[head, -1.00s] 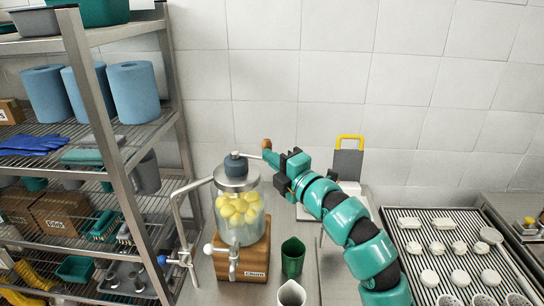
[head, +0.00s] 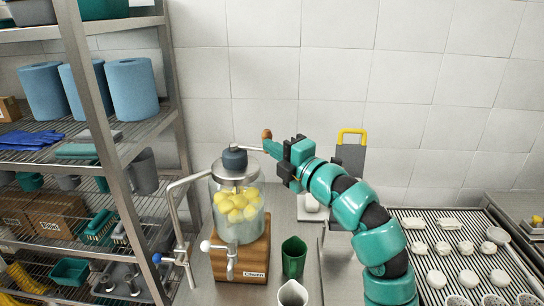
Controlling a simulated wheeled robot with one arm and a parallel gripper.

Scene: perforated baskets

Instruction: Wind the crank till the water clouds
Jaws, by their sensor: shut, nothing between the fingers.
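The churn is a glass jar (head: 252,222) of yellow lumps (head: 236,206) in liquid, on a wooden base (head: 248,262) labelled "Churn". A dark hub (head: 235,158) sits on its lid. A thin crank arm runs right from the hub to an upright brown knob (head: 267,135). My gripper (head: 271,147) is shut and empty, its tip right at the knob's lower end; I cannot tell whether they touch. The lower part of the jar looks greyish and hazy, but glass and reflections make the liquid's clarity hard to judge.
A metal pipe with a valve (head: 172,259) stands left of the churn, before a wire shelf (head: 120,140). A ribbed tray (head: 420,270) with white pieces lies at right.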

